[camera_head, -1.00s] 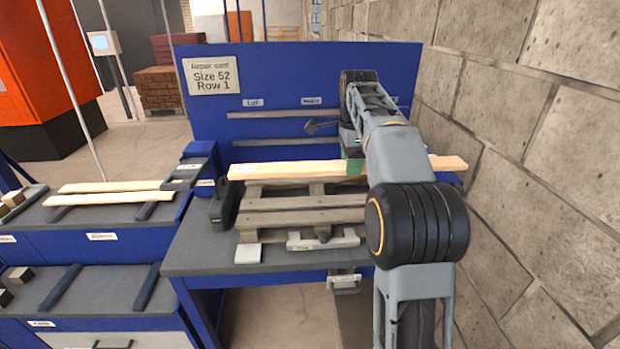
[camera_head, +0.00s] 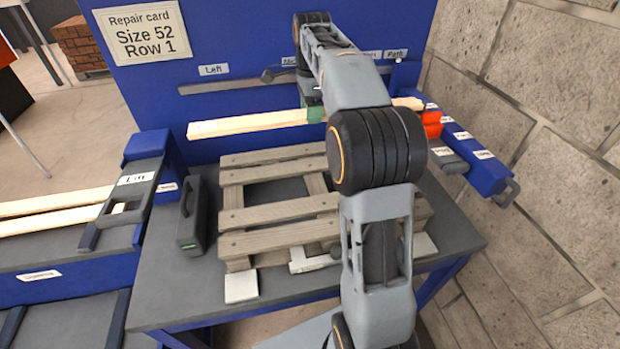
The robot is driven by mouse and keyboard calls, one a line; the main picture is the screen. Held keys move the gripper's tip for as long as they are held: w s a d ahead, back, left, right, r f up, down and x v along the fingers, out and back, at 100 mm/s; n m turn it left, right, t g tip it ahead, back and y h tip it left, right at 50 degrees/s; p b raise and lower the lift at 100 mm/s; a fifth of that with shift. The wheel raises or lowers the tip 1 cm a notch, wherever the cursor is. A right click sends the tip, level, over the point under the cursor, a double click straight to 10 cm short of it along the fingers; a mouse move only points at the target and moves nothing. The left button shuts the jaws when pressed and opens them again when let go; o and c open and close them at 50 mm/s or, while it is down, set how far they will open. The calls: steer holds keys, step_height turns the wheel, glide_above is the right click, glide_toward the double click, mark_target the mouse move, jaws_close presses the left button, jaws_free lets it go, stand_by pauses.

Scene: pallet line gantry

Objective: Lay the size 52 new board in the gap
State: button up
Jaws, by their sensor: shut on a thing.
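My gripper (camera_head: 315,108) shows green fingers shut around the middle of a long pale new board (camera_head: 245,124). It holds the board roughly level above the back of the pallet, with the board's right end coming out past my arm. The grey weathered pallet (camera_head: 279,216) lies on the workbench, with several slats across it. A gap (camera_head: 275,192) shows between its back slats and the middle slat. My arm hides the right part of the pallet and part of the board. The repair card (camera_head: 142,36) reads Size 52, Row 1.
A blue back panel (camera_head: 240,40) stands behind the bench. A dark block with a handle (camera_head: 192,217) stands left of the pallet. Pale boards (camera_head: 55,203) lie on the left rack. A stone wall closes the right.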

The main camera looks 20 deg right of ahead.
mark_target(311, 186)
step_height(311, 186, down, 24)
steer(key=shift+f+b, duration=0.15)
steer(key=shift+b, duration=0.2)
steer(key=shift+f, duration=0.15)
steer(key=o, duration=1)
steer(key=shift+s, duration=0.1)
step_height(311, 186, up, 11)
steer(key=s+a+r+n+t, duration=0.2)
steer(key=s+a+r+n, duration=0.2)
steer(key=s+a+n, duration=0.45)
steer(key=s+f+n, duration=0.1)
steer(key=s+n, duration=0.3)
steer(key=s+a+f+n+t, duration=0.1)
steer(key=s+n, duration=0.3)
steer(key=s, duration=0.1)
steer(key=s+a+f+n, duration=0.1)
steer(key=s+n, duration=0.3)
steer(key=shift+s+a+f+t, duration=0.2)
steer(key=shift+s+f+t, duration=0.05)
steer(key=shift+s+t, duration=0.05)
